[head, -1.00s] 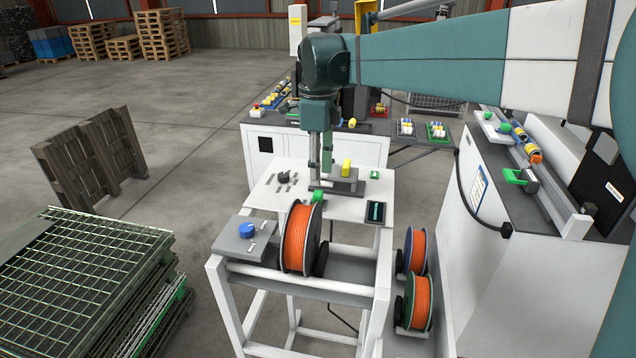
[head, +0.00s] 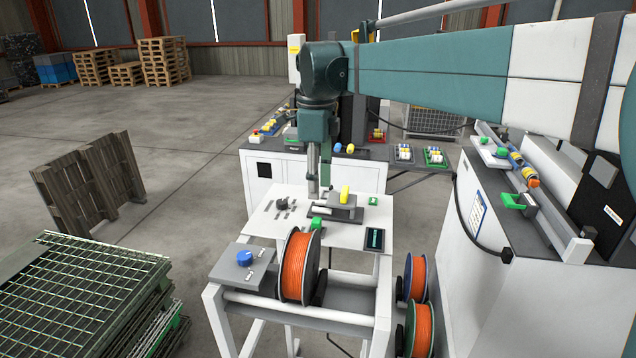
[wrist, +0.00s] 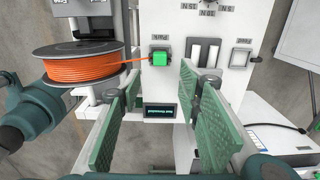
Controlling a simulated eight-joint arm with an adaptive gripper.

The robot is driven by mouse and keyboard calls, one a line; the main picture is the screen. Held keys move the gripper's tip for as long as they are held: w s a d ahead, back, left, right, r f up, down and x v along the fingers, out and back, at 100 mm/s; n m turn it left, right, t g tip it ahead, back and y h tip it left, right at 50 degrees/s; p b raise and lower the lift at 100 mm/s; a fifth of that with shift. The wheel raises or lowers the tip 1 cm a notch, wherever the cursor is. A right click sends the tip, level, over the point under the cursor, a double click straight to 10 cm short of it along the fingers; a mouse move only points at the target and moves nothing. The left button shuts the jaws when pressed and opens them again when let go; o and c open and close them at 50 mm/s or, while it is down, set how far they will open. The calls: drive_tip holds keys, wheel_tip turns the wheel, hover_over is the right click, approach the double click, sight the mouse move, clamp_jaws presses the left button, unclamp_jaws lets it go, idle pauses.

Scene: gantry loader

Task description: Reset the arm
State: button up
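My gripper (wrist: 158,115) is open and empty in the wrist view, its two green ribbed finger pads wide apart. In the head view my gripper (head: 319,185) points down over the white work table (head: 270,222), close to a grey block with a yellow part (head: 345,194). Its fingertips are too small there to judge contact. In the wrist view a green clamp (wrist: 160,58) and a small dark display (wrist: 160,111) lie beyond the fingers, and nothing is between the pads.
An orange cable spool (head: 297,266) stands at the table's front, with its cable running to the green clamp. A blue knob (head: 244,258) sits at front left. A white machine (head: 500,240) stands right, and a white cabinet (head: 262,172) behind. Wire-mesh crates (head: 85,290) stand left.

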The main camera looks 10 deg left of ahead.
drive_tip(key=s+d+f+n+t+b, duration=0.2)
drive_tip(key=s+d+f+n, duration=0.3)
drive_tip(key=d, duration=0.7)
drive_tip(key=s+d+f+n+t+b, duration=0.1)
drive_tip(key=s+d+n+b, duration=0.25)
drive_tip(key=s+d, duration=0.6)
drive_tip(key=s+d+f+n+t+b, duration=0.3)
drive_tip(key=s+d+f+n, duration=0.6)
drive_tip(key=s+d+f, duration=0.5)
drive_tip(key=d+f+t, duration=0.1)
drive_tip(key=d+f, duration=0.2)
